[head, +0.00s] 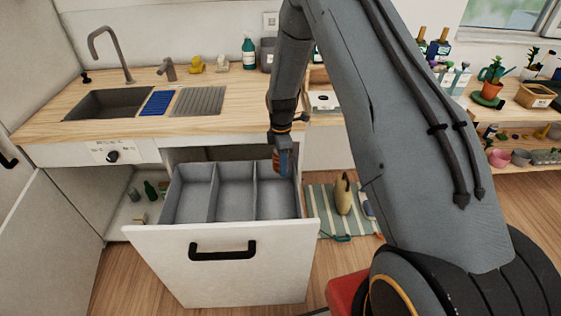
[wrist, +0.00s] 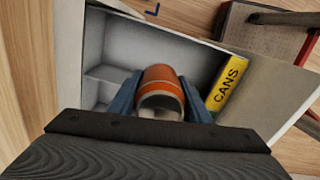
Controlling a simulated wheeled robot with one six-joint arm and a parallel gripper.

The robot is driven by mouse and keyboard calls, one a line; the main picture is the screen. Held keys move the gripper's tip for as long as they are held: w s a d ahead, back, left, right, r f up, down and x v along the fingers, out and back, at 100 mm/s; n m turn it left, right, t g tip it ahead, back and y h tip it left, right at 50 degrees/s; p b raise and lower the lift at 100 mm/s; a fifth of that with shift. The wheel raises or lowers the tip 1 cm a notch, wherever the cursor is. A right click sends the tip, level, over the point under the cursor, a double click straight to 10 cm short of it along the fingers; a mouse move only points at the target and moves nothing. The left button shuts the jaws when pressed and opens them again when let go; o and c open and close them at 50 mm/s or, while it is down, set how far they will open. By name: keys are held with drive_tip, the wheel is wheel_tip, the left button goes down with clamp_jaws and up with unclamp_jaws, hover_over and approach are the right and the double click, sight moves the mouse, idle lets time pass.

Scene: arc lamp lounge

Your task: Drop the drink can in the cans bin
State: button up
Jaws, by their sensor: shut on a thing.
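My gripper (wrist: 160,98) is shut on the orange drink can (wrist: 160,76), with a blue finger on each side of it. The can has a pale end facing the wrist camera. The drawer (head: 220,240) has three grey compartments. The right one (head: 278,200) looks empty where visible. A yellow label reading CANS (wrist: 229,88) shows at the drawer's edge in the wrist view, beside the can.
The counter (head: 235,97) with the sink (head: 110,103) stands behind the drawer. A striped mat (head: 325,215) with a tan object (head: 343,195) lies on the floor to the right. A low cabinet shelf with bottles (head: 150,190) is at the left. Wooden floor is clear at front left.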

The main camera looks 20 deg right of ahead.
drive_tip(key=o, duration=1.1)
drive_tip(key=shift+r, duration=0.1)
wheel_tip(320, 180, up, 7)
drive_tip(key=shift+f+b, duration=0.2)
drive_tip(key=shift+b, duration=0.8)
drive_tip(key=shift+r, duration=0.55)
